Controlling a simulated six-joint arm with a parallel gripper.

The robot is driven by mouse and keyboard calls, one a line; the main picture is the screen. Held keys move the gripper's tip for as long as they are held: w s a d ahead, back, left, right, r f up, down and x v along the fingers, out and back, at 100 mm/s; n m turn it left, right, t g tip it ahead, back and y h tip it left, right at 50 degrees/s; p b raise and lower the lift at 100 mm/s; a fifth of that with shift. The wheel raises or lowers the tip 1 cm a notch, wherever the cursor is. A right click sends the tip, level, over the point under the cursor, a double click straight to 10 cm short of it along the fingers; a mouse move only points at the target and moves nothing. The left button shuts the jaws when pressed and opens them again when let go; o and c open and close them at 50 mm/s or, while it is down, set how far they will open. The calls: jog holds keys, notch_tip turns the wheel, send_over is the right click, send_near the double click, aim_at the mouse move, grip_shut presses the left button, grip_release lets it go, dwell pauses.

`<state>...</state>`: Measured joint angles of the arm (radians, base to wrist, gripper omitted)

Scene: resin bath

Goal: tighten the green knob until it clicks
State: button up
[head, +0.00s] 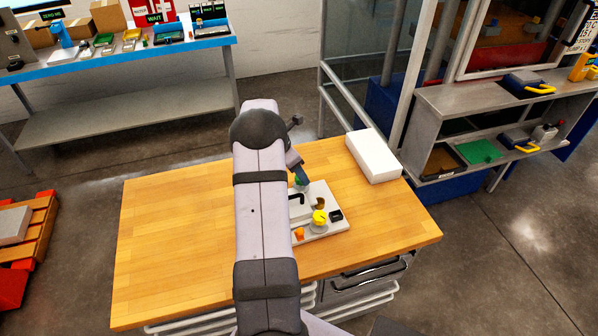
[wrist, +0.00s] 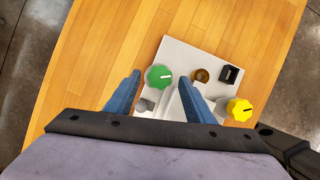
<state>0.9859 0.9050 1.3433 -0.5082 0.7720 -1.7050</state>
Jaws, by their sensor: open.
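The green knob (wrist: 159,76) with a white pointer line sits on a pale panel (wrist: 192,50) on the wooden bench. In the head view only a sliver of the green knob (head: 299,182) shows beside my arm. My gripper (wrist: 165,80) is open, its two blue fingers apart and empty. In the wrist view the knob appears between and just beyond the fingertips; I cannot tell whether either finger touches it. In the head view my gripper (head: 298,176) is over the panel's far left part, mostly hidden by my arm.
The panel also bears a yellow knob (wrist: 239,109), a brown round part (wrist: 201,76), a black switch (wrist: 230,74) and an orange part (head: 299,233). A white box (head: 373,156) stands on the bench at the back right. The left of the bench (head: 170,230) is clear.

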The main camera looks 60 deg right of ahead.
jog(key=shift+x, duration=0.85)
jog(key=c, duration=1.1)
jog(key=shift+o, duration=0.2)
jog(key=shift+m, duration=0.4)
jog(key=m, duration=0.2)
jog(key=m+g+y+b, duration=0.1)
jog(key=m, duration=0.1)
jog(key=shift+w+d+f+m+g, duration=0.1)
jog(key=shift+w+d+m+g, duration=0.05)
jog(key=shift+m+g, duration=0.15)
jog(key=shift+d+m+g+y+b, duration=0.1)
jog(key=shift+m+g+y+b, duration=0.4)
jog(key=shift+m, duration=1)
jog(key=shift+m+y, duration=0.5)
jog(key=shift+m, duration=0.4)
